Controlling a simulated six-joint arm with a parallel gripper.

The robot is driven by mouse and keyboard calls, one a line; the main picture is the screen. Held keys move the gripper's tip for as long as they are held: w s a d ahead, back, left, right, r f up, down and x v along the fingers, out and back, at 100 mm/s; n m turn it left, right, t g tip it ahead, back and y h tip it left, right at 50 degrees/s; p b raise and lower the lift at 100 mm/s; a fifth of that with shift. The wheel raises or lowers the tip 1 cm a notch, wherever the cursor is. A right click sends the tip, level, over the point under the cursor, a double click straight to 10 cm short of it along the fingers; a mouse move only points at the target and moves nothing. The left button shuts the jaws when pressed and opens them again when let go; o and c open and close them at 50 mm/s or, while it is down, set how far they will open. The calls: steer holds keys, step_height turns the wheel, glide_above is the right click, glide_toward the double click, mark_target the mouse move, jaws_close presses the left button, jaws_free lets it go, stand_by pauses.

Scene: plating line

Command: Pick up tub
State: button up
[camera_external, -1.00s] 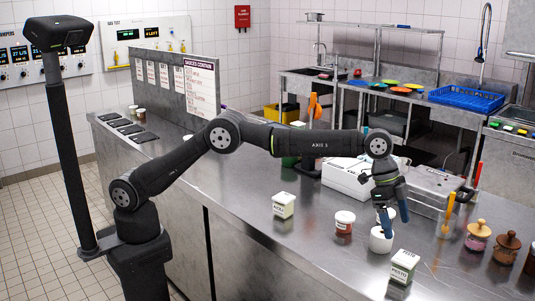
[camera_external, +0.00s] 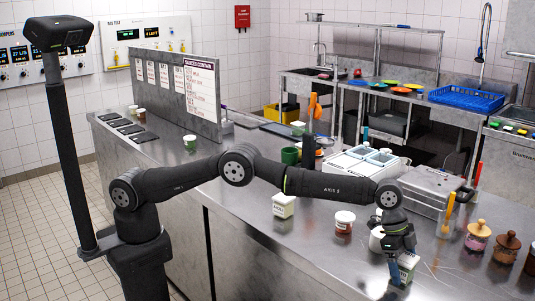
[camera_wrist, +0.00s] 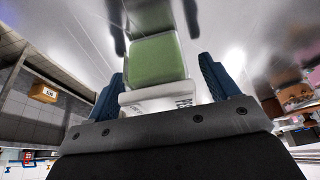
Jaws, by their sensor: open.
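A white tub with a green lid stands near the front edge of the steel counter, low right in the external view (camera_external: 407,271). It also shows in the wrist view, where its green top (camera_wrist: 156,60) lies between my fingers. My gripper (camera_external: 402,270) is over this tub, with its blue fingers (camera_wrist: 165,82) open, one to each side of it. I cannot tell whether the fingers touch it. A second white tub (camera_external: 283,206) with a pale green lid and a dark label stands farther left on the counter. The gripper partly hides the near tub in the external view.
A red-brown cup with a white lid (camera_external: 344,223) and a white cup (camera_external: 377,240) stand left of my gripper. Wooden-topped jars (camera_external: 478,236) stand to the right. A white box (camera_external: 362,170) is behind. The counter between the far tub and red-brown cup is clear.

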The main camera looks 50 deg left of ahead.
steer(key=c, duration=1.3)
